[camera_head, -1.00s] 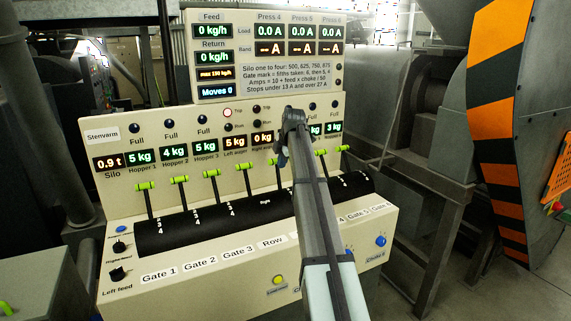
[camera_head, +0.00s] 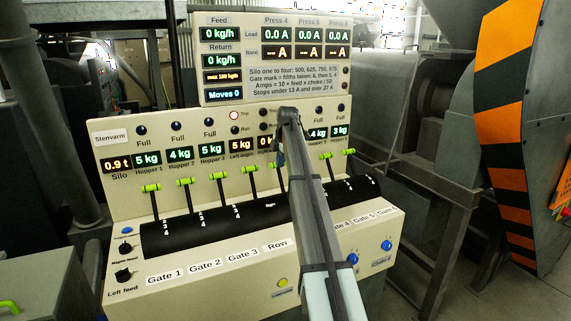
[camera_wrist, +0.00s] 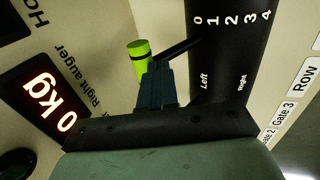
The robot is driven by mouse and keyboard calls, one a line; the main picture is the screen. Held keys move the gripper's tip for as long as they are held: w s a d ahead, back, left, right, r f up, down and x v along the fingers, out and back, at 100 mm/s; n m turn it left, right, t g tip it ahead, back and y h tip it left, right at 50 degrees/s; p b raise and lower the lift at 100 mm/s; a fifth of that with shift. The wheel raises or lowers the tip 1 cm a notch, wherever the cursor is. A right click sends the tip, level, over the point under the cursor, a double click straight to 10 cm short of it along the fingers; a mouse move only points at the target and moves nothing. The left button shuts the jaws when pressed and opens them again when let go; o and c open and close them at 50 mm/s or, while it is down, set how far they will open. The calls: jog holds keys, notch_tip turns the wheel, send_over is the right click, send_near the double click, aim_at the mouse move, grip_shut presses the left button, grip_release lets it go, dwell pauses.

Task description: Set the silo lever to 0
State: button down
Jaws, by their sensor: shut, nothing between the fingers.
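My gripper (camera_head: 280,157) is in front of the panel, right of the middle. In the wrist view my gripper (camera_wrist: 154,72) is shut and empty, close beside a black lever with a green knob (camera_wrist: 139,57); I cannot tell whether they touch. A black drum with marks 0 to 4 (camera_wrist: 228,45) and the words Left and Right lies beyond it. No lever carries a readable silo label. A green handle (camera_head: 8,307) shows at the lower left edge, on a grey box; its mark is not visible. The silo display (camera_head: 117,163) reads 0.9 t.
Green-tipped levers stand in a row, including those above Gate 1 (camera_head: 152,188), Gate 2 (camera_head: 186,182) and Gate 3 (camera_head: 218,176). My arm hides part of the row. Knobs (camera_head: 124,274) sit at the panel's left end. A striped machine (camera_head: 505,130) stands at the right.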

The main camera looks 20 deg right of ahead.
jog(key=shift+w+f, duration=0.35)
jog(key=shift+w, duration=0.55)
jog(key=shift+s, duration=0.55)
jog(key=v, duration=1.1)
jog(key=shift+s+r, duration=0.25)
jog(key=shift+s, duration=0.05)
